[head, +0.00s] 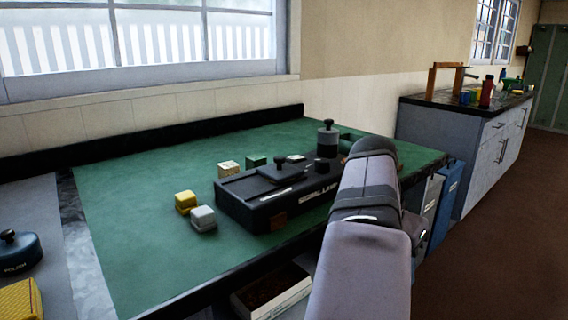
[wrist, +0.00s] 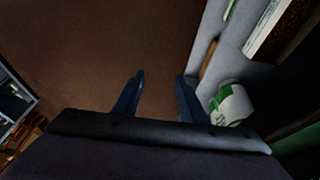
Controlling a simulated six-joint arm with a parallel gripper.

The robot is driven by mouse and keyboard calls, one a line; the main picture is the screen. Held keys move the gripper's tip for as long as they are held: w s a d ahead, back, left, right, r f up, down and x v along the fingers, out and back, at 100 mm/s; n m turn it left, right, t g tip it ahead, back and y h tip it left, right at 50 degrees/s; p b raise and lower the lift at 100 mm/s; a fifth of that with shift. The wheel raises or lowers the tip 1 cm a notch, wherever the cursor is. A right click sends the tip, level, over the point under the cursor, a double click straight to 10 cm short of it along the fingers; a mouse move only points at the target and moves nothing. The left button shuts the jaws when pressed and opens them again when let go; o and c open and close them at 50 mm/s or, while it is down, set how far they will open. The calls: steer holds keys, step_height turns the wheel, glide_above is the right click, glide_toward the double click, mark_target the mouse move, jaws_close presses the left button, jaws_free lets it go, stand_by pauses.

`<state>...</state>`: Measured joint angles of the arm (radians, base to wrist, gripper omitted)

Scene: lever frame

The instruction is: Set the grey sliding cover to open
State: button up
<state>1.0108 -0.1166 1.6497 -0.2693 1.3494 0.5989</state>
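A low black box (head: 262,213) sits on the green tabletop in the head view. A dark grey cover plate with a knob (head: 281,172) lies on top of it; I cannot tell for sure how far along its travel it is. My arm stands in front of the box's right end and hides part of it. My gripper (wrist: 160,76) shows in the wrist view with its two fingers apart and nothing between them. It is over brown floor, away from the box. The gripper's fingers are not seen in the head view.
Small blocks, yellow (head: 186,202), light grey (head: 203,218) and others, lie left of and behind the box. A dark knobbed cylinder (head: 327,140) stands behind it. An open carton (head: 272,290) is below the table edge. The tabletop's left part is clear.

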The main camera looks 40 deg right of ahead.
steer(key=w+d+r+m+t+p, duration=0.1)
steer(key=w+r+m+p, duration=0.2)
steer(key=r+p, duration=0.9)
steer(key=w+d+r+m+t+p, duration=0.1)
steer(key=w+r+m+p, duration=0.15)
steer(key=r+p, duration=0.9)
steer(key=w+r+y+p, duration=0.2)
steer(key=w+r+p, duration=0.3)
steer(key=r, duration=0.1)
steer(key=m+t+y+p, duration=0.25)
steer(key=y+p, duration=0.25)
steer(key=p, duration=0.8)
glide_toward(280, 156)
steer(key=shift+m, duration=0.4)
steer(key=shift+p+x, duration=0.65)
steer(key=shift+x, duration=3.15)
steer(key=shift+a, duration=0.1)
